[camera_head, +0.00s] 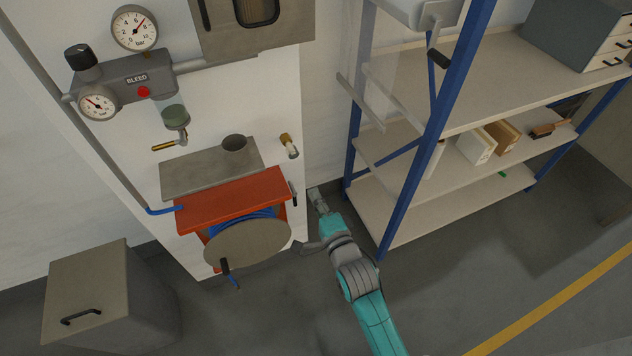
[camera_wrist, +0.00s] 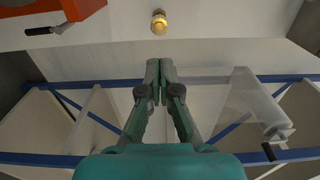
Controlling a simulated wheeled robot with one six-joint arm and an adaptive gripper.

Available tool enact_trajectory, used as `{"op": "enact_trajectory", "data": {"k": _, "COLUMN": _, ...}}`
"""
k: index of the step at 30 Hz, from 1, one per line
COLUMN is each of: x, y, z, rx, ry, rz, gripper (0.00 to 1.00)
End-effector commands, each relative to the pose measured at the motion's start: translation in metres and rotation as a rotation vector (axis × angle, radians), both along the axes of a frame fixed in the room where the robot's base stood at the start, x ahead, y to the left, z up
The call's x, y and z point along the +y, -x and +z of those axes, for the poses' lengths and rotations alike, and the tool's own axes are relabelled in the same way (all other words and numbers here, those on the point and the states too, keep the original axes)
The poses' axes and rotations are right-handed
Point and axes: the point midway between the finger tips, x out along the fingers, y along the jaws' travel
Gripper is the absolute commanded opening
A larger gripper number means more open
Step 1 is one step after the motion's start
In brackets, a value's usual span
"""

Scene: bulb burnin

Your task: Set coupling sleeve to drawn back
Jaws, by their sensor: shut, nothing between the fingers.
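The coupling with its brass sleeve (camera_head: 286,140) sticks out from the white panel, right of the grey shelf plate. It has a brass collar and a pale end. Whether the sleeve is drawn back cannot be told at this size. In the wrist view the brass coupling (camera_wrist: 159,21) shows near the top centre, beyond my fingertips. My gripper (camera_head: 317,193) is below and a little right of the coupling, apart from it. In the wrist view my gripper (camera_wrist: 160,63) has its fingers together and empty.
A red hose reel housing (camera_head: 235,200) with a round disc (camera_head: 247,244) and crank stands left of my gripper. A blue-post shelf rack (camera_head: 437,130) is close on the right. A grey bin (camera_head: 90,290) stands at lower left. Open floor lies in front.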

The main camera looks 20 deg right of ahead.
Motion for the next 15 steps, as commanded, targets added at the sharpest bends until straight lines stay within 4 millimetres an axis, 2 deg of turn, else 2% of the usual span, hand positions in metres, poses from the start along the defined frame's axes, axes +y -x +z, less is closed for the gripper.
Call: {"op": "enact_trajectory", "data": {"k": 15, "x": 0.0, "y": -0.085, "z": 0.001, "rx": -0.001, "ry": 0.002, "rz": 0.0, "gripper": 0.0}}
